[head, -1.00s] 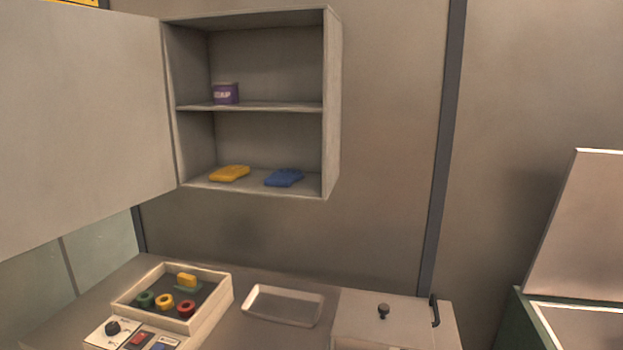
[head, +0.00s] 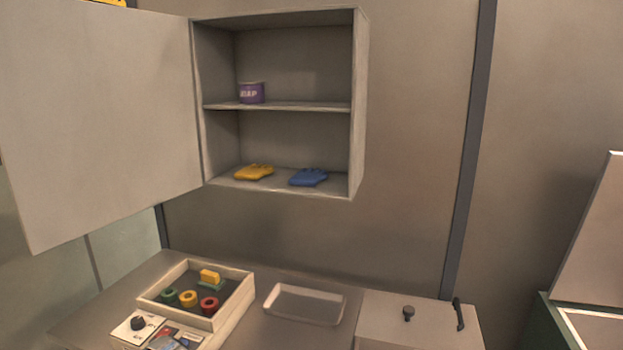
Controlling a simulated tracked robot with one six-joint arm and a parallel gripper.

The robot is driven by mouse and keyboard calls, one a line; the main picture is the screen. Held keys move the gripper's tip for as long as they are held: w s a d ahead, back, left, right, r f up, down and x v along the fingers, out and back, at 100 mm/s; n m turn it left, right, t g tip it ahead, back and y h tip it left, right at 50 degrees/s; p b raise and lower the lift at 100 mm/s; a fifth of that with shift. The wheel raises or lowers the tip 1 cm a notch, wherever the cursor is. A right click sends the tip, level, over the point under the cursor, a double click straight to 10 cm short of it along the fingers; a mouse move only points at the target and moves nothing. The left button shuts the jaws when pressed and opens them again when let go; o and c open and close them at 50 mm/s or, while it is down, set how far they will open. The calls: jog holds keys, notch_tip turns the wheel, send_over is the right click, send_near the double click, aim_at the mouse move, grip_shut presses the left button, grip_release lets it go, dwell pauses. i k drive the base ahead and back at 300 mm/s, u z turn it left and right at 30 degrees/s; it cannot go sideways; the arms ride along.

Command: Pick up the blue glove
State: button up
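The blue glove (head: 308,177) lies flat on the bottom shelf of an open wall cabinet (head: 359,110), toward the right side. A yellow glove (head: 254,172) lies to its left on the same shelf, with a gap between them. My gripper is not in view.
The cabinet door (head: 100,120) stands open to the left. A purple soap container (head: 251,93) is on the upper shelf. Below are a box with colored rings (head: 240,296), an empty tray (head: 305,304), and a lidded box with a knob (head: 408,314). The wall right of the cabinet is clear.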

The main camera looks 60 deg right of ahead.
aim_at(310, 177)
jog(key=u, duration=0.05)
jog(key=i, duration=1)
jog(key=z, duration=0.05)
